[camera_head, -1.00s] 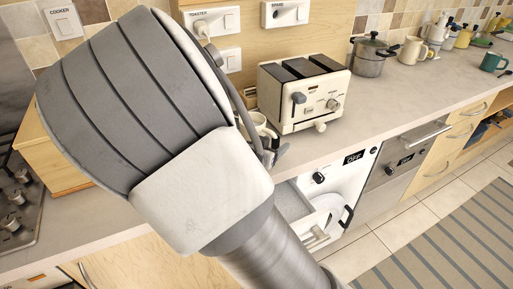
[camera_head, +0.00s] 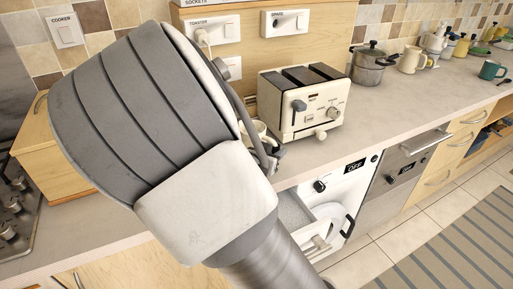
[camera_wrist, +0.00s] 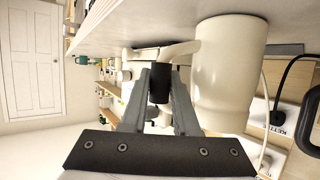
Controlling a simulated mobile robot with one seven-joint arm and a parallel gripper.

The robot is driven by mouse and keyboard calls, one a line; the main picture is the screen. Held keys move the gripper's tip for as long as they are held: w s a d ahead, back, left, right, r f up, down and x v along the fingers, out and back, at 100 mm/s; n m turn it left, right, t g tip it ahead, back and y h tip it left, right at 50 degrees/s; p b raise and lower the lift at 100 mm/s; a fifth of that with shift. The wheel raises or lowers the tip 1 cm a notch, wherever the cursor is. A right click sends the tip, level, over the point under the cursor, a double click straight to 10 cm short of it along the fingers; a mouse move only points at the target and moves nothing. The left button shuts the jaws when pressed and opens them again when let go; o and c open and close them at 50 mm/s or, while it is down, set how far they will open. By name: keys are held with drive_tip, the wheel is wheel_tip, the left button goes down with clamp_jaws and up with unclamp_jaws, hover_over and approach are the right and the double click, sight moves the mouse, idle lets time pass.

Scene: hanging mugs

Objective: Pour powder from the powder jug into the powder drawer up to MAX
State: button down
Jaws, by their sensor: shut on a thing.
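My gripper (camera_wrist: 163,80) is shut on the handle of a cream jug (camera_wrist: 229,78), apparently the powder jug, in the wrist view. One end of the jug meets the pale worktop (camera_wrist: 150,22); I cannot tell whether it rests there. The inside of the jug is hidden. In the head view my arm hides most of the jug, and part of my gripper (camera_head: 271,155) shows near the counter edge. The powder drawer (camera_head: 294,212) is pulled out of the white machine below the counter. Its inside looks pale and speckled; no MAX mark is readable.
A cream toaster (camera_head: 304,103) stands behind and right of my gripper. A pot (camera_head: 369,67), mugs and a teal mug (camera_head: 491,70) stand farther along the counter. A round door (camera_head: 335,218) stands open beside the drawer.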

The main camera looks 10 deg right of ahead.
sight(276, 141)
drive_tip(key=shift+r, duration=0.1)
wheel_tip(276, 141, up, 5)
drive_tip(key=p, duration=0.5)
drive_tip(key=shift+p, duration=0.35)
